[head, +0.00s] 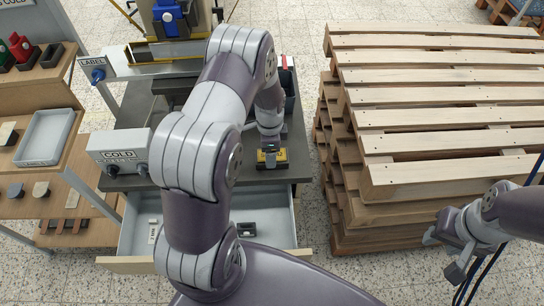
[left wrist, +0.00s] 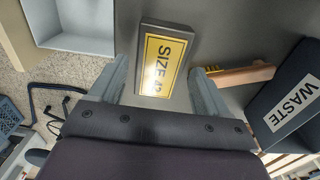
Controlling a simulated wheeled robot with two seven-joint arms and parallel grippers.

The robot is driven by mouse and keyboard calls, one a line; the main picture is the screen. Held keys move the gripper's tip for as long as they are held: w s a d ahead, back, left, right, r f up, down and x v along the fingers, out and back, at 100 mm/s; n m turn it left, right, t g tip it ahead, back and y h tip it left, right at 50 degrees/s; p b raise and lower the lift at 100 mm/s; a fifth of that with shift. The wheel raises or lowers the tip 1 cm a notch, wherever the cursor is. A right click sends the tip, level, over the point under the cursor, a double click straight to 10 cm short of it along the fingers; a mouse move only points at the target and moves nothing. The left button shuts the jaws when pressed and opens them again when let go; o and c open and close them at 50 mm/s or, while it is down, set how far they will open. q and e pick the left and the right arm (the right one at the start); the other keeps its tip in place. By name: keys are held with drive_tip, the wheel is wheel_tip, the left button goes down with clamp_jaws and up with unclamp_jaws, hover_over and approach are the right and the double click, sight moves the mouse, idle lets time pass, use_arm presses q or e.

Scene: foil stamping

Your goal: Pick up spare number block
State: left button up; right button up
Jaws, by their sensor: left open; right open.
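A dark block with a yellow label reading "SIZE" (left wrist: 165,64) lies flat on the grey bench top, between the fingertips of my left gripper (left wrist: 158,72) in the left wrist view. The fingers are open and apart from it. In the head view its yellow top (head: 272,156) shows just below my left gripper (head: 269,142), partly hidden by it. Two small pieces lie in the open drawer (head: 282,212): a white one (head: 153,231) and a dark one (head: 246,229). I cannot tell which is the spare number block. My right gripper (head: 453,244) is open and empty beside the pallets.
A tall stack of wooden pallets (head: 440,110) stands right of the bench. A grey box marked COLD (head: 118,153) sits at the bench's left. In the left wrist view, a wooden-handled tool (left wrist: 238,76) and a WASTE bin (left wrist: 292,103) lie close right of the gripper.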

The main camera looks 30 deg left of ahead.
use_arm(q)
wheel_tip(320, 180, down, 2)
drive_tip(key=shift+a+f, duration=0.1)
drive_tip(key=shift+f, duration=0.05)
clamp_jaws()
drive_tip(key=shift+w, duration=0.1)
